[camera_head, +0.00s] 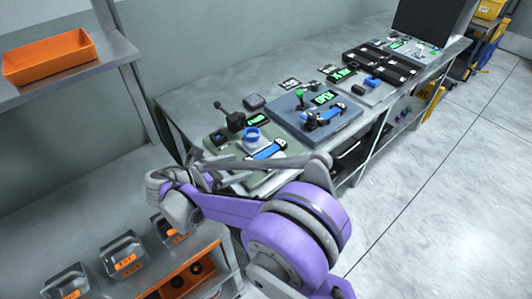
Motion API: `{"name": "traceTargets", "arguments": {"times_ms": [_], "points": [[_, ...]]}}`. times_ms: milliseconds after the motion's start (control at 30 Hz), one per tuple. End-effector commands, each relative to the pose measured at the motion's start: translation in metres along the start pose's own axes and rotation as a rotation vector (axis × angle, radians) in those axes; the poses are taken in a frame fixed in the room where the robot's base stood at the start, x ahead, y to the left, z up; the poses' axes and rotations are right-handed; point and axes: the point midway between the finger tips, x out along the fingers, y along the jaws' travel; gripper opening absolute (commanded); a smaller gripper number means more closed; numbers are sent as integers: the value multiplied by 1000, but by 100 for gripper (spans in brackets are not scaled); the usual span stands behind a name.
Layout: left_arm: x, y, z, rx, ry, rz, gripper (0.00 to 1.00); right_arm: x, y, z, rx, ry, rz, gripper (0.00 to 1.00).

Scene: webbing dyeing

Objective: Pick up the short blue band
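A short blue band (268,151) lies on a grey-green plate at the near end of the workbench (180,104). A blue ring-shaped piece (252,134) sits just behind it. My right arm, purple and grey, comes in from the bottom and bends to the left in front of the bench. Its gripper end (214,168) seems to be near the left edge of the plate, apart from the band. Its fingers blend with the grey parts there, so I cannot tell whether they are open. My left gripper is not in view.
A blue-grey station (340,117) with a green "OPEN" display stands behind, then a black frame (378,68). An orange tray (48,57) sits on the left shelf. Metal bins (122,255) and an orange crate (182,278) are lower left. The floor at right is clear.

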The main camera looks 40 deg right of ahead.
Motion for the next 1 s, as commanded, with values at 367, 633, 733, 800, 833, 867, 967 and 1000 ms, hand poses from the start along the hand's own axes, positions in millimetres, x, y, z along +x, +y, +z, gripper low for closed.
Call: {"name": "traceTargets", "arguments": {"times_ms": [367,633,733,800,833,867,967,1000], "points": [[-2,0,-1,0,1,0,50,45,3,1,1,0,-1,92],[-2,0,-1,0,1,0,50,44,3,1,1,0,-1,73],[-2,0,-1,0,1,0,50,44,3,1,1,0,-1,55],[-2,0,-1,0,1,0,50,44,3,1,1,0,-1,42],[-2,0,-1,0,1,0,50,44,3,1,1,0,-1,37],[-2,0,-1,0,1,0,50,44,3,1,1,0,-1,31],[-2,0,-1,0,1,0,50,44,3,1,1,0,0,13],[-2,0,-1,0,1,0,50,44,3,1,1,0,-1,6]]}}
